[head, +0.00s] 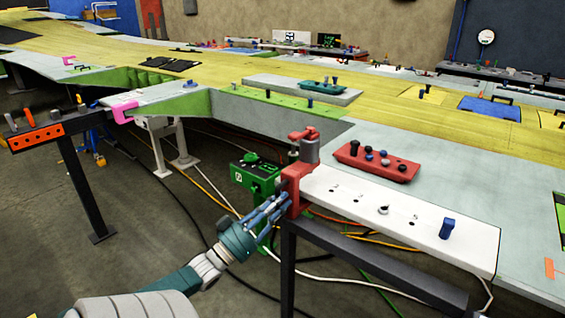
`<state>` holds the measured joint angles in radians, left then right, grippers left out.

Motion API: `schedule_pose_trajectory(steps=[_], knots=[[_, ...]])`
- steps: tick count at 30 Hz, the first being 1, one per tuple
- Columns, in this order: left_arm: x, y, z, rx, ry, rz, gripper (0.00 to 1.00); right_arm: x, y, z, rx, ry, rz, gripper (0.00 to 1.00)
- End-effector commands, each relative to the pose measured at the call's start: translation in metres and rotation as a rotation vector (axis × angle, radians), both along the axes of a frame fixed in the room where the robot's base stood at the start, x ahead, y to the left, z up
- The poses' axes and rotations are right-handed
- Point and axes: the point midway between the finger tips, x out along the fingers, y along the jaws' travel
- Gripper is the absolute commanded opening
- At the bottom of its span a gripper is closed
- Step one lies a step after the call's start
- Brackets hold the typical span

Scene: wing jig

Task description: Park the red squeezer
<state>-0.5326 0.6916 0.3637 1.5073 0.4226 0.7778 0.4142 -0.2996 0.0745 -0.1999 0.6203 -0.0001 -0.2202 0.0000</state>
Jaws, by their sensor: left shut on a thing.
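The red squeezer (293,181) is a C-shaped red tool with a grey cylinder on its upper part. It stands roughly upright at the left end of the white strip (465,248) with holes, along the edge of the wing. I cannot tell whether its jaws touch the strip. My left gripper (281,203) reaches in from the lower left and is shut on the squeezer's lower left side. The fingertips are partly hidden against the red body. My right gripper is out of view.
A green device (252,178) with a white-marked face is close behind my left gripper. A red tray (377,162) with several dark knobs lies on the wing. A blue peg (447,228) stands on the strip. A dark rail (375,268) and cables run below.

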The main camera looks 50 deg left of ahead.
Motion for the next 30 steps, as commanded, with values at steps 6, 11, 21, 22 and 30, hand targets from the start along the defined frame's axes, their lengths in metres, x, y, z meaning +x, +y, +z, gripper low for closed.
schedule_pose_trajectory(steps=[6, 11, 21, 22, 30], knots=[[-0.001, 0.004, 0.000, -0.003, 0.001, 0.009, 0.33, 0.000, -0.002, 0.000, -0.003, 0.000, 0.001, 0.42], [0.000, 0.004, 0.001, -0.002, 0.000, 0.008, 0.38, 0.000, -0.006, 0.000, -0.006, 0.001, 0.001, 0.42], [-0.001, 0.002, 0.000, -0.001, 0.001, 0.006, 0.38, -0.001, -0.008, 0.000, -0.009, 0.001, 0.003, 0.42], [-0.002, 0.002, -0.001, -0.001, 0.002, 0.006, 0.38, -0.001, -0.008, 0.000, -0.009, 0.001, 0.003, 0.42], [-0.042, 0.001, -0.019, -0.003, 0.006, 0.009, 0.38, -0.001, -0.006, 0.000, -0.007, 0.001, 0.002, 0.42]])
